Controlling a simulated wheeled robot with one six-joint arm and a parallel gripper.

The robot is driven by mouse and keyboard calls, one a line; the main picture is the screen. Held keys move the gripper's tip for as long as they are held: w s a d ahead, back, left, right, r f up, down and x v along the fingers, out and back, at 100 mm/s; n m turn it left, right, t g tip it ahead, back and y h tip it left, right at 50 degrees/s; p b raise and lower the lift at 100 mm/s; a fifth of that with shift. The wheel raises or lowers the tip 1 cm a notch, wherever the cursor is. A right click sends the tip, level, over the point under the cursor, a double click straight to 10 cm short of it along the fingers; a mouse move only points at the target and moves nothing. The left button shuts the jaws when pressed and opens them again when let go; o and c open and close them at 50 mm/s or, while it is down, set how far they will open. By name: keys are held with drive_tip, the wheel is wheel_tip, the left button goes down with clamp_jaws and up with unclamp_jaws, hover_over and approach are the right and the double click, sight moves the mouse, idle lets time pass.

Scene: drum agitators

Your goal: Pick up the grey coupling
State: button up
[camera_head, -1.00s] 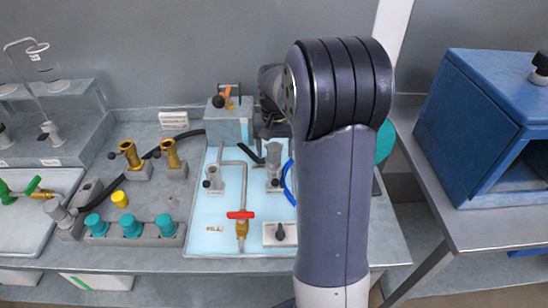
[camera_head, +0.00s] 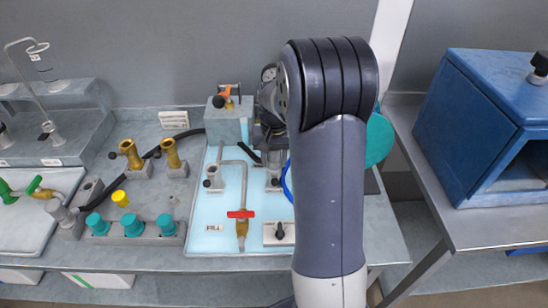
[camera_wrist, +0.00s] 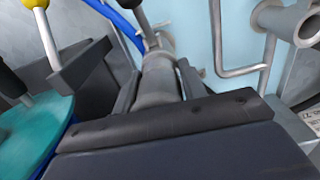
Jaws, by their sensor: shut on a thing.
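My gripper (camera_wrist: 158,92) is shut on a grey coupling (camera_wrist: 157,78), a short cylinder between its two dark fingers in the wrist view. The near end of the coupling is hidden by the gripper body. In the head view my dark wrist is over the light blue tray (camera_head: 205,238), left of my upper arm. A grey fitting (camera_head: 273,178) shows just below it, its upper part covered. I cannot tell whether the coupling is clear of its support.
A blue hose (camera_head: 288,185) runs close beside the gripper. A similar grey fitting (camera_head: 213,178) and a red-handled valve (camera_head: 241,214) stand on the tray to the left. A teal disc (camera_head: 378,140) is behind my arm. A blue cabinet (camera_head: 480,120) stands at right.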

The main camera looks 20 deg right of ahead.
drive_tip(key=c, duration=0.5)
drive_tip(key=shift+r, duration=0.1)
wheel_tip(320, 180, up, 10)
drive_tip(key=shift+f+b, duration=0.1)
drive_tip(key=shift+b, duration=0.3)
